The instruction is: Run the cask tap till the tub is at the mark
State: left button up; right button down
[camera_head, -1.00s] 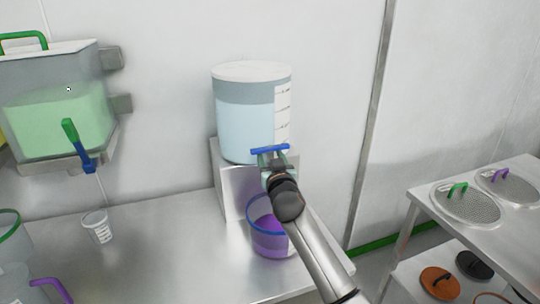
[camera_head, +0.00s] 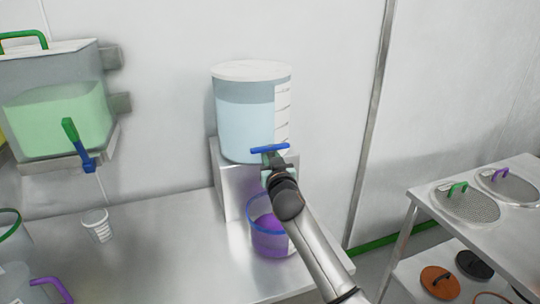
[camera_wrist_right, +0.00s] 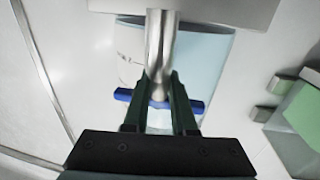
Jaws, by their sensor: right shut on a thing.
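The cask (camera_head: 246,118) is a clear cylinder of pale blue liquid with a white lid and a scale strip, on a steel stand. My left gripper is out of view.
A purple-handled jug (camera_head: 25,285) is front left. The bench (camera_head: 165,255) between is clear. A steel rack (camera_head: 500,225) stands right.

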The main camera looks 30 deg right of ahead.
jog(key=n+y+p, duration=0.1)
jog(key=t+y+p, duration=0.1)
jog(key=p, duration=0.1)
jog(key=shift+d+r+n+y+p, duration=0.1)
jog(key=shift+r+n+y+p, duration=0.2)
jog(key=shift+n+y, duration=0.1)
jog(key=shift+f+n+y+p, duration=0.15)
jog(key=shift+n+y+p, duration=0.6)
jog(key=shift+y, duration=0.35)
jog(key=n+y, duration=0.1)
jog(key=y, duration=0.1)
jog(key=shift+f+n+y, duration=0.1)
jog(key=shift+n+y, duration=0.25)
jog(key=shift+y, duration=0.05)
jog(key=shift+n+y, duration=1)
jog(key=shift+y, duration=0.4)
jog(key=shift+n+y, duration=0.3)
jog(key=shift+y, duration=0.3)
jog(key=c, duration=0.7)
grip_release()
jog(key=shift+c, duration=0.2)
jog(key=shift+f, duration=0.1)
